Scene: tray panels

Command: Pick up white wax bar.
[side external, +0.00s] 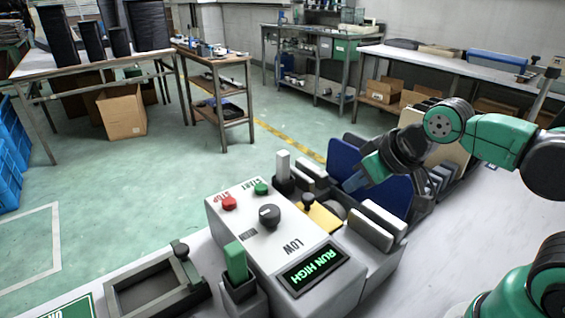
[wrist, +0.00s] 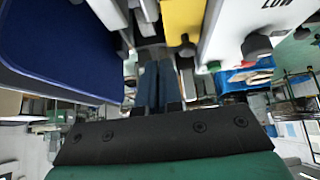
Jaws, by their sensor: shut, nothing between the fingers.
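A white bar (side external: 283,164), which looks like the white wax bar, stands upright in a dark holder (side external: 284,185) behind the control box in the side view. A green bar (side external: 236,262) stands in a similar holder at the front of the box. My gripper (side external: 352,185) is to the right of the white bar, apart from it, in front of the blue panel (side external: 372,172). In the wrist view my gripper (wrist: 152,68) has its fingers together with nothing between them. I cannot make out the white bar for sure in the wrist view.
The white control box (side external: 272,235) has red and green buttons, a dark knob and a lit display reading RUN HIGH. A yellow plate (side external: 320,217) and pale blocks (side external: 378,222) lie close below my gripper. An open grey tray (side external: 155,285) sits at the front left.

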